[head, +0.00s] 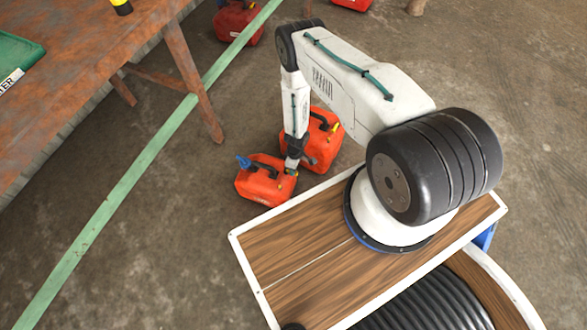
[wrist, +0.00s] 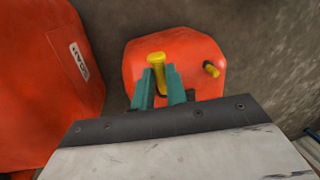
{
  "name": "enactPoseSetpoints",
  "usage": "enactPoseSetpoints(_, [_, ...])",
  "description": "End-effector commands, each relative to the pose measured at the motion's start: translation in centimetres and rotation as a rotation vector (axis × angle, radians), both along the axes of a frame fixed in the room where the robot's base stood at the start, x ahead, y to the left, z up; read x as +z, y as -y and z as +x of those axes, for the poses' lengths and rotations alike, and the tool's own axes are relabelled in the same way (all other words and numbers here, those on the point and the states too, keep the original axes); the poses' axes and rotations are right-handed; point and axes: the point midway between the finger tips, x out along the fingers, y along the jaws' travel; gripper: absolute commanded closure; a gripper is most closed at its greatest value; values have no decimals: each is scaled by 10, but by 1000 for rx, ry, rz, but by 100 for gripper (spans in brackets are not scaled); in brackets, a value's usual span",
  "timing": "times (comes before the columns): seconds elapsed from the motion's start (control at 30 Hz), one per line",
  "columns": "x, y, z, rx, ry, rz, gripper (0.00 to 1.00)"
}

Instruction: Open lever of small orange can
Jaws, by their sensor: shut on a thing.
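In the wrist view a small orange can (wrist: 203,60) lies ahead of my gripper (wrist: 160,73), whose two green fingers are shut on a yellow lever (wrist: 157,57) on the can's top. A second yellow part (wrist: 211,69) sticks up to its right. In the head view my gripper (head: 291,169) reaches down at the right end of the front orange can (head: 262,190), which has a dark handle and a blue part. The fingers are too small there to show the grip.
A larger orange can (head: 322,155) stands close behind and beside the gripper; a big orange can with a white label (wrist: 45,85) fills the left of the wrist view. A rusty table (head: 90,90) stands at left, and a green strip (head: 120,190) crosses the concrete floor.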

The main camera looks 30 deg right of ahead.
Motion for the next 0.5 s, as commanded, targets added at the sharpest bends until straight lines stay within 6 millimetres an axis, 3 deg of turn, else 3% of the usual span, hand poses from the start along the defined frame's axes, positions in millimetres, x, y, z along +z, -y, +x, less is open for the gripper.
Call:
enactPoseSetpoints(0.03, [0, 0, 0, 1, -1, 1, 83])
enactPoseSetpoints(0.1, [0, 0, 0, 1, -1, 1, 64])
enactPoseSetpoints(0.37, [0, 0, 0, -1, 0, 0, 64])
enactPoseSetpoints(0.5, [9, 2, 3, -2, 2, 0, 64])
